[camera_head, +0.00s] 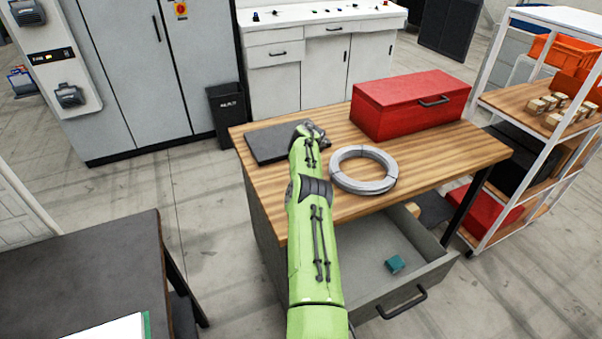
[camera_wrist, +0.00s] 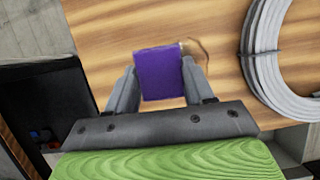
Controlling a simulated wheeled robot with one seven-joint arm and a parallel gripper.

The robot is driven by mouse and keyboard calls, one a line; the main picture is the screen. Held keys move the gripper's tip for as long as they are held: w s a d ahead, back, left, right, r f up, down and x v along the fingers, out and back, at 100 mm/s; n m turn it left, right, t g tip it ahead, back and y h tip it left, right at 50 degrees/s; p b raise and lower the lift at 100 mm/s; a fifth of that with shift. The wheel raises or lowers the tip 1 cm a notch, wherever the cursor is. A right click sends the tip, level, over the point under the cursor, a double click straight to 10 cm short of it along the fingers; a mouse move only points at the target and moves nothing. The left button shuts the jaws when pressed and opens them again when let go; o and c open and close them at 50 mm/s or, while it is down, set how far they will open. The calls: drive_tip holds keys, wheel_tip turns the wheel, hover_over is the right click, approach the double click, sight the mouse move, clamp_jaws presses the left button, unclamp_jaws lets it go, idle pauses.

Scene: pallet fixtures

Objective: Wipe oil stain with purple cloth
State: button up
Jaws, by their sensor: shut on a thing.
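The purple cloth (camera_wrist: 158,72) is a small flat square in the wrist view. My gripper (camera_wrist: 161,84) is shut on it, with one finger at each side, over the wooden tabletop. I cannot tell whether the cloth touches the wood. A brown stain (camera_wrist: 202,48) shows beside the upper right corner of the cloth, partly hidden by the cloth and the right finger. In the head view my green arm reaches over the wooden table (camera_head: 440,155) and hides the cloth and the stain.
A grey wire coil (camera_head: 363,183) lies right of my arm. A red toolbox (camera_head: 411,103) stands at the back right of the table, and a dark flat plate (camera_head: 268,143) lies at the left. A drawer (camera_head: 365,262) is open below, with a teal item (camera_head: 395,264) inside.

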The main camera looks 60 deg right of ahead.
drive_tip(key=shift+f, duration=0.1)
wheel_tip(320, 180, up, 3)
drive_tip(key=p, duration=0.2)
drive_tip(key=shift+r+p, duration=0.2)
drive_tip(key=shift+p, duration=0.15)
drive_tip(key=shift+f, duration=0.1)
drive_tip(key=shift+f, duration=0.1)
